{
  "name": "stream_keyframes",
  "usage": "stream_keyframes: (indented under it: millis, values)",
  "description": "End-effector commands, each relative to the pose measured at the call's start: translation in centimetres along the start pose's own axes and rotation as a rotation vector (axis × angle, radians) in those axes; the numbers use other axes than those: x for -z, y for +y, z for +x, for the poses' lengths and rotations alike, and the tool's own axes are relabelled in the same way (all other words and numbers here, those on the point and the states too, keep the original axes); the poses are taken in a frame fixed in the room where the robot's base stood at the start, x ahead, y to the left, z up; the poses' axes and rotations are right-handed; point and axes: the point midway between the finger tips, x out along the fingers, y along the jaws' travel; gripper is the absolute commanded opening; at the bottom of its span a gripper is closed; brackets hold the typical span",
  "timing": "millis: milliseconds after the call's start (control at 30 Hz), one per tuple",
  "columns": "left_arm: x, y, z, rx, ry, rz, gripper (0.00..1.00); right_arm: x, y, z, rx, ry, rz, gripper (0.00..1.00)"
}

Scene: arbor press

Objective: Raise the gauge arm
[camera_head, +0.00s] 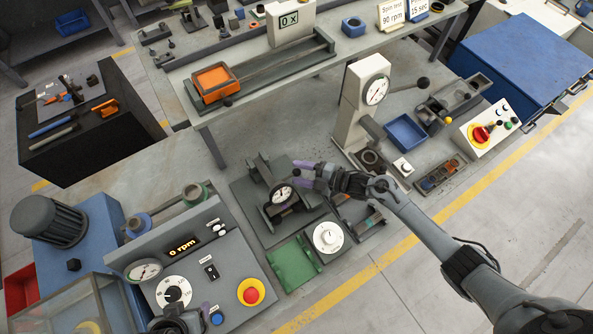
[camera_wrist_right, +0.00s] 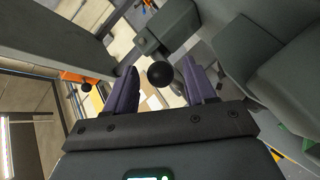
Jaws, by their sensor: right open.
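A round white dial gauge (camera_head: 282,194) sits on a dark fixture on the bench, in the middle of the head view. My right gripper (camera_head: 302,173) is just right of and above the gauge in that view, with its purple fingers pointing left. In the right wrist view, the right gripper (camera_wrist_right: 159,66) is open. A black ball knob (camera_wrist_right: 160,75) shows between its two fingers, with a visible gap on each side. I cannot tell how the knob joins the gauge fixture.
A white press column with a dial (camera_head: 375,91) stands behind the right gripper. A blue tray (camera_head: 406,132) is beside it. A white round dial (camera_head: 327,237) and a green plate (camera_head: 293,264) lie in front. A control panel (camera_head: 205,270) stands at the front left.

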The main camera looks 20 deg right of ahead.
Motion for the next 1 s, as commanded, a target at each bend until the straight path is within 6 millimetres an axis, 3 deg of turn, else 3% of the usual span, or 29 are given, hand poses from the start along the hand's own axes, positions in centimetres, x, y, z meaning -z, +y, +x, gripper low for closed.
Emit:
stream_keyframes:
  millis: [200,533,900,1000]
  values:
    - [0.0,-0.1,0.0,0.005,-0.001,0.006,0.68,0.0,0.0,1.5,0.000,0.001,0.000,0.55]
    - [0.0,-0.1,0.0,0.003,-0.001,0.004,0.68,0.0,-0.1,1.7,0.001,0.000,0.000,0.55]
    - [0.1,0.2,0.0,-0.006,0.000,-0.007,0.68,0.0,-0.1,1.7,0.001,0.000,0.000,0.00]
    - [0.1,0.2,0.0,-0.006,0.000,-0.007,0.68,0.0,-0.1,1.7,0.001,0.000,0.000,0.00]
